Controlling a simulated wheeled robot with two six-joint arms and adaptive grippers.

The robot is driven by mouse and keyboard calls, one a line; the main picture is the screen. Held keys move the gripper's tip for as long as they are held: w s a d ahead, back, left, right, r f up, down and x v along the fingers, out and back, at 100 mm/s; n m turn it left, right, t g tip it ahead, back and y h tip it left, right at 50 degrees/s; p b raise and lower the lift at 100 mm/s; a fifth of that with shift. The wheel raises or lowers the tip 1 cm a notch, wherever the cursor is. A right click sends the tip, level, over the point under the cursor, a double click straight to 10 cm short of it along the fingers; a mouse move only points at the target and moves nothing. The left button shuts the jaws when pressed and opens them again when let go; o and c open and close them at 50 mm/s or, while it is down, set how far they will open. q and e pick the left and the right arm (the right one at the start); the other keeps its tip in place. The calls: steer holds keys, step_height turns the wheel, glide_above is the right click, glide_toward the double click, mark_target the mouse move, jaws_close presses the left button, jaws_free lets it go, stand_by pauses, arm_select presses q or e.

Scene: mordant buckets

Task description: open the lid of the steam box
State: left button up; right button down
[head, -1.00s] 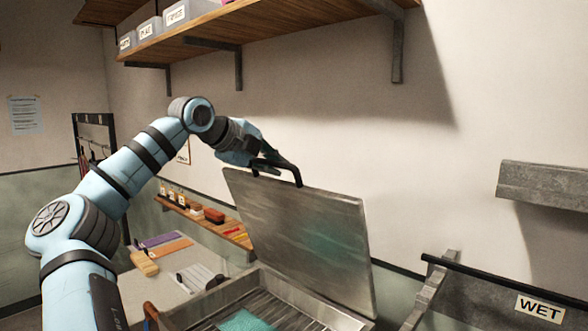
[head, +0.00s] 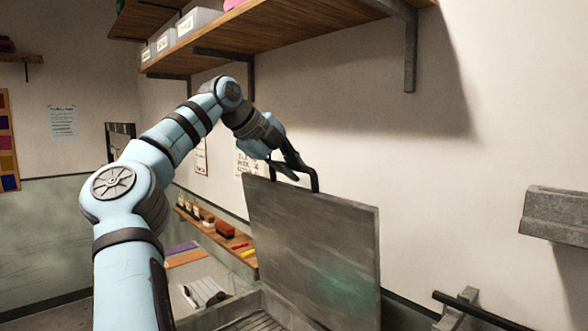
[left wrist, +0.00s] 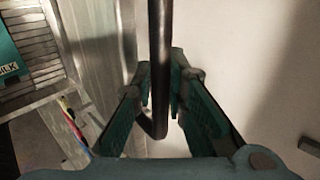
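The steam box lid (head: 312,255) is a grey metal panel standing steeply raised in the head view, its inner face towards me. Its dark handle (head: 314,180) sticks up at the top edge. The steam box (head: 225,312) below shows only its rim and part of its slatted inside at the bottom edge. My left gripper (head: 292,161) is at the handle. In the left wrist view the handle bar (left wrist: 160,55) runs between the two fingers (left wrist: 163,78), which look closed on it. My right gripper is not in view.
A wooden shelf with grey bins (head: 195,22) hangs above my left arm. A lower shelf (head: 222,238) with small items lies behind the lid. A grey ledge (head: 555,212) juts from the wall at right. A teal labelled cloth (left wrist: 6,58) shows in the left wrist view.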

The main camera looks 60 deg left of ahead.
arm_select(q)
steer(key=o, duration=0.4)
steer(key=shift+w, duration=0.1)
steer(key=shift+c, duration=0.2)
steer(key=shift+r, duration=0.1)
